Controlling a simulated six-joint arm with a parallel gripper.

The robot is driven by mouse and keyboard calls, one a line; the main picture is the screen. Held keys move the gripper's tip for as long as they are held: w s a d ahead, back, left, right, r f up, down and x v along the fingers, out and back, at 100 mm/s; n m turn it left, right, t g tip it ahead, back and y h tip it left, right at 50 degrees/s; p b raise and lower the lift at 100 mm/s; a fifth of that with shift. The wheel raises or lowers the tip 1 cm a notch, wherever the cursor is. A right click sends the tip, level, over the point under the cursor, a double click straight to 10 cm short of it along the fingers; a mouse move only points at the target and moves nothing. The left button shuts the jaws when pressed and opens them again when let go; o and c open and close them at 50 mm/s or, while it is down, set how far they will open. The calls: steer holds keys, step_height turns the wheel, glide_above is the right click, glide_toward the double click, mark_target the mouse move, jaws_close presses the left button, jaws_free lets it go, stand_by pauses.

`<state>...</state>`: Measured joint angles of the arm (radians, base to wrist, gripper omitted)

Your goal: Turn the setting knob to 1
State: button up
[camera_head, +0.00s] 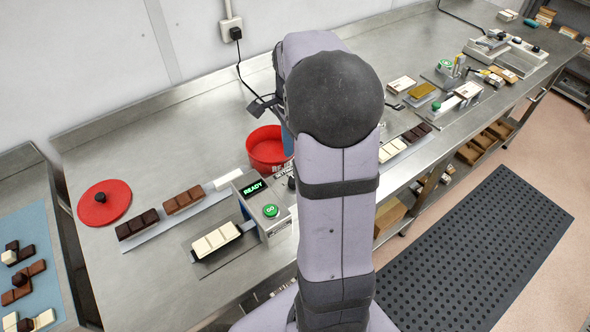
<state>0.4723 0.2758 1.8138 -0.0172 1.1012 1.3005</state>
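A small machine (265,224) stands on the steel bench with a lit display (254,187) that reads READY and a green GO button (270,210). A dark round part, possibly the setting knob (292,183), shows at its right side, next to my arm. My arm partly covers that side, and I cannot read any scale or pointer there. A white chocolate bar (215,240) lies in front of the machine's left side. My gripper is hidden behind my arm, so its opening and any contact with the knob cannot be seen.
A red tub (266,150) stands behind the machine. A red lid (104,204) with a dark handle lies at the left. Dark and brown chocolate bars (184,200) lie on a strip between. More machines and bars stand along the bench (415,47) to the right.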

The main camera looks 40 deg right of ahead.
steer(key=shift+s+f+p, duration=0.2)
steer(key=shift+f+p, duration=0.8)
steer(key=shift+f, duration=2.55)
steer(key=c, duration=1.1)
steer(key=shift+o, duration=0.2)
steer(key=shift+n, duration=0.5)
steer(key=n, duration=0.4)
steer(key=shift+a+n, duration=0.1)
steer(key=shift+n, duration=0.2)
steer(key=n+p, duration=0.1)
steer(key=n, duration=0.5)
steer(key=shift+w+r+h, duration=0.1)
steer(key=shift+h, duration=0.2)
steer(key=shift+n, duration=0.3)
